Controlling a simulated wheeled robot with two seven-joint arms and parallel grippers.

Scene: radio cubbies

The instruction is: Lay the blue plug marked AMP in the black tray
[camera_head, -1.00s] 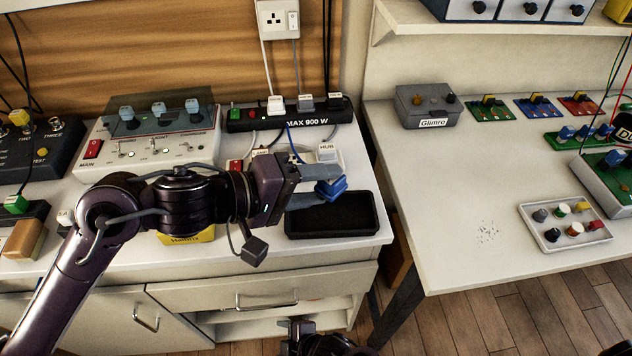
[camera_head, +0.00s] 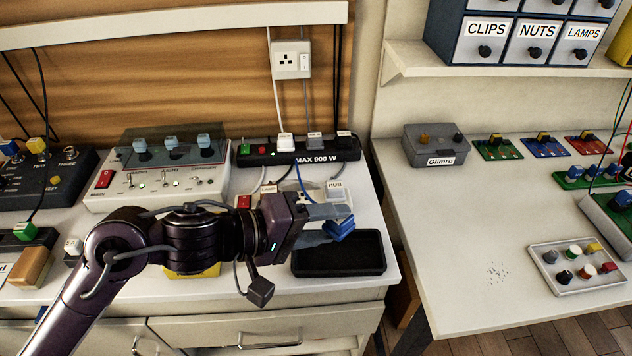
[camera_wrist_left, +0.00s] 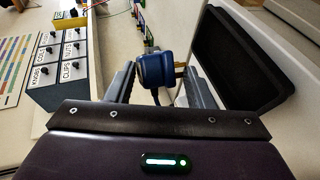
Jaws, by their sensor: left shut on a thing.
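The blue plug (camera_head: 340,226) is held in the tips of my left gripper (camera_head: 328,224), which is shut on it. It also shows between the two fingers in the left wrist view (camera_wrist_left: 157,70). Its AMP mark cannot be read here. The black tray (camera_head: 350,268) lies on the white bench near its right front corner; it appears empty where I can see it. The plug is above the tray's back edge, apart from the tray floor. In the left wrist view the tray (camera_wrist_left: 240,60) is to the right of the fingers. My right gripper is not in view.
A black power strip (camera_head: 300,152) with several plugs lies behind the tray. White sockets labelled LAMP and HUB (camera_head: 336,188) stand just behind my gripper. A gap separates this bench from the right table (camera_head: 440,240), which holds a grey Glimro box (camera_head: 436,146) and a parts tray (camera_head: 578,268).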

